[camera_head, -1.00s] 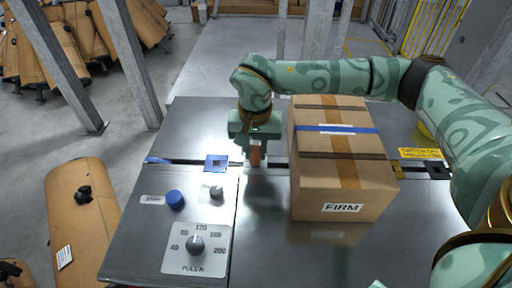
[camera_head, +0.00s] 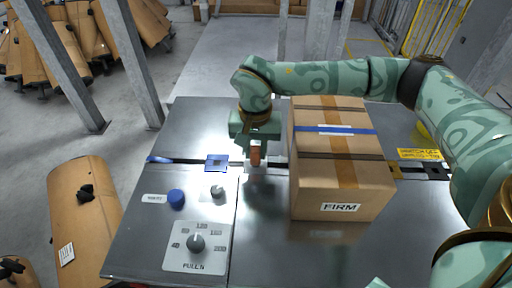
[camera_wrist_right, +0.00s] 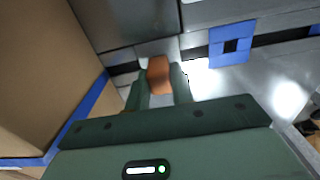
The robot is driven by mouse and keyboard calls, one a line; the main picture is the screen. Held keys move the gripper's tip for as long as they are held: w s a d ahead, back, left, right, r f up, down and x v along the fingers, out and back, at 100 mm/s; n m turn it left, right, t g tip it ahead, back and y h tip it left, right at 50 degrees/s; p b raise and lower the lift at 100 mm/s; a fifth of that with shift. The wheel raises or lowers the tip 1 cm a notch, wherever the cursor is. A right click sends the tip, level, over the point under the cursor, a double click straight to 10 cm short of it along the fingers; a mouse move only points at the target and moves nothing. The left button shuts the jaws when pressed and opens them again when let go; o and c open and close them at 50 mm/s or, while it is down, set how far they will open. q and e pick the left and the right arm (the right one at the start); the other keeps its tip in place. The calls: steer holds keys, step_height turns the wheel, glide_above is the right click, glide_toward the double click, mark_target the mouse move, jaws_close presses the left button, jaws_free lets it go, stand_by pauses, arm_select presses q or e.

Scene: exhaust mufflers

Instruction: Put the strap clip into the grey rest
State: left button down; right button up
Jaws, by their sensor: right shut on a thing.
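My right gripper (camera_head: 255,152) is shut on a small orange-brown block, which I take to be the strap clip (camera_head: 256,158). It points down over the metal table, just left of the cardboard box. In the right wrist view the clip (camera_wrist_right: 158,76) sits between the two fingertips (camera_wrist_right: 160,85). A dark square piece with an opening (camera_head: 434,171), at the right end of the dark slot, may be the grey rest; its shade is hard to tell. A blue square with a dark opening (camera_head: 217,163) lies left of the gripper. My left gripper is out of view.
A tall cardboard box (camera_head: 342,185) marked FIRM, with dark and blue bands, stands close right of the gripper. A blue knob (camera_head: 176,198), a small grey knob (camera_head: 217,192) and a dial plate (camera_head: 195,245) are at front left. The table's front middle is clear.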

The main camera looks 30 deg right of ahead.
mark_target(255, 149)
steer(key=shift+f, duration=0.5)
steer(key=o, duration=1)
arm_select(q)
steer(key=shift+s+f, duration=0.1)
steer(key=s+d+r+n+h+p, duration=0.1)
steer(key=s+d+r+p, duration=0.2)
steer(key=p, duration=0.4)
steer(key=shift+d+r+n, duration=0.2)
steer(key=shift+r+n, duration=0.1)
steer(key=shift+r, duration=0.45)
arm_select(e)
step_height(255, 149, up, 16)
steer(key=shift+r, duration=0.2)
